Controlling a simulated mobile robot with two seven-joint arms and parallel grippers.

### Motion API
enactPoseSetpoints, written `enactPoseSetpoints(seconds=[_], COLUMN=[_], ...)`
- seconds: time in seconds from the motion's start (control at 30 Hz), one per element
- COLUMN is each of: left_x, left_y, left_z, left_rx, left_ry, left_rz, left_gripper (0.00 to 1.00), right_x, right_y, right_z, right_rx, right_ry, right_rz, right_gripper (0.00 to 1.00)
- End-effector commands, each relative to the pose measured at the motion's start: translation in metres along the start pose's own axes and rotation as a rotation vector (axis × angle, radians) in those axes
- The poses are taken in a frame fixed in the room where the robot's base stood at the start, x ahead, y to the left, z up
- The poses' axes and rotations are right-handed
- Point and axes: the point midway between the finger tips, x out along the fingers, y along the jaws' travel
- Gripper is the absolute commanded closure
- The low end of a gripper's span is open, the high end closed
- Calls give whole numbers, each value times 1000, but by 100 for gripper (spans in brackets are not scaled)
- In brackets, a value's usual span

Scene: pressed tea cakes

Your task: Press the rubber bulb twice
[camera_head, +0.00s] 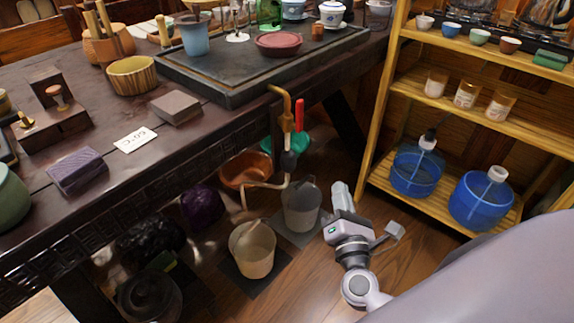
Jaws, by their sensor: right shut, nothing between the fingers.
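A red lever (299,115) stands upright beside the pipe above the bulb. Below the bulb, a pale tube (265,185) bends left and down. My right gripper (341,188) is shut and empty. It is low, right of and below the bulb in the picture, apart from it and close to the grey bucket. My left gripper is not in view.
A grey translucent bucket (301,212) and a cream bucket (253,252) stand on the floor below the pipe. A copper basin (240,172) is behind. The dark table (215,125) overhangs at left. A wooden shelf (455,194) with blue water jugs (481,202) stands at right.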

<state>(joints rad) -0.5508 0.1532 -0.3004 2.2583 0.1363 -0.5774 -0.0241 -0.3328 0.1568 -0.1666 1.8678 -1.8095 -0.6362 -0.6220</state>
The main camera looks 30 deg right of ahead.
Motion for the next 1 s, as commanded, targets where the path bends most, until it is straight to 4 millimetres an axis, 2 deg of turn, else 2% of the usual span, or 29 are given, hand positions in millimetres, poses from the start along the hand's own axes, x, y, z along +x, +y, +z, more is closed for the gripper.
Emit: enactPoseSetpoints(seconds=[0.37,1.0], left_x=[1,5], left_y=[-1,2], left_z=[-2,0], left_rx=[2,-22], left_ry=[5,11], left_rz=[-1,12], left_gripper=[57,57], right_x=[3,56], right_y=[2,41], right_z=[-3,-42], right_rx=[-1,0], right_ry=[2,2], right_rz=[0,2], right_gripper=[100,100])
